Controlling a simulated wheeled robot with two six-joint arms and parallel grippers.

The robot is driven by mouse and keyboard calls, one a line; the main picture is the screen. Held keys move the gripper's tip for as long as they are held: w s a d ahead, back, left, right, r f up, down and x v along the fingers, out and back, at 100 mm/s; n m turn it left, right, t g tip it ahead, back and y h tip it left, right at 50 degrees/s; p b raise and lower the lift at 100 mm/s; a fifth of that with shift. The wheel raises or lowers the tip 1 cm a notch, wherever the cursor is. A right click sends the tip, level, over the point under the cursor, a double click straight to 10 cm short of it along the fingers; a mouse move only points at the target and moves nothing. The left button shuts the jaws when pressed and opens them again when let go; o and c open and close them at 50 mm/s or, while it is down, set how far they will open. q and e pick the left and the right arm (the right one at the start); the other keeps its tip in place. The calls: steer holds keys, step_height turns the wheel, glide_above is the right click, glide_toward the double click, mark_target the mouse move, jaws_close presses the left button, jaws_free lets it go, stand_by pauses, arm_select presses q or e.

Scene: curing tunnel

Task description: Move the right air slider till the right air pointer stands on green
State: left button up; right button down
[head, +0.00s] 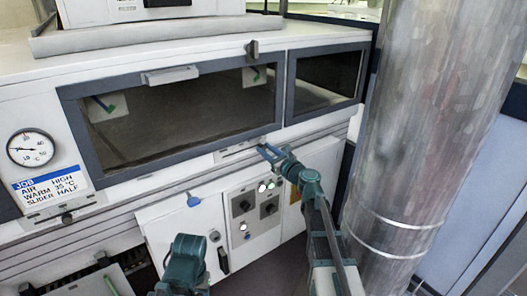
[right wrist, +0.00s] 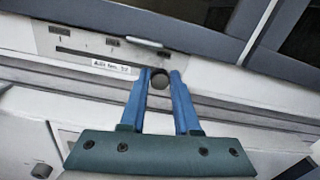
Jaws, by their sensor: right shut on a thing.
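The right air slider is a strip plate with a slot and scale marks under the window; its round dark knob (right wrist: 160,80) is at the right end of the plate in the right wrist view. My right gripper (head: 264,150) is at this strip in the head view. In the right wrist view its blue fingers (right wrist: 160,84) are shut on the knob, one on each side. The right air pointer card (head: 255,75) is behind the oven window at upper right, with a dark pointer and a green mark; it is too small to read which mark it stands on.
A left pointer card (head: 108,106) shows behind the same window. The left slider plate (head: 65,212) is below a round dial (head: 31,148) and a job card (head: 50,186). A switch panel (head: 255,208) is below my right gripper. A large metal duct (head: 430,120) stands close on the right.

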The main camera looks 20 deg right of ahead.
mark_target(250, 147)
stand_by(0.3)
steer(key=a, duration=0.1)
steer(key=s+a, duration=0.1)
steer(key=a, duration=0.1)
steer(key=shift+s+a, duration=0.2)
steer(key=shift+a, duration=0.05)
steer(key=shift+d, duration=0.1)
steer(key=c, duration=0.6)
jaws_free()
steer(key=v, duration=1.3)
steer(key=shift+s+r+p, duration=0.3)
steer(key=shift+s, duration=0.1)
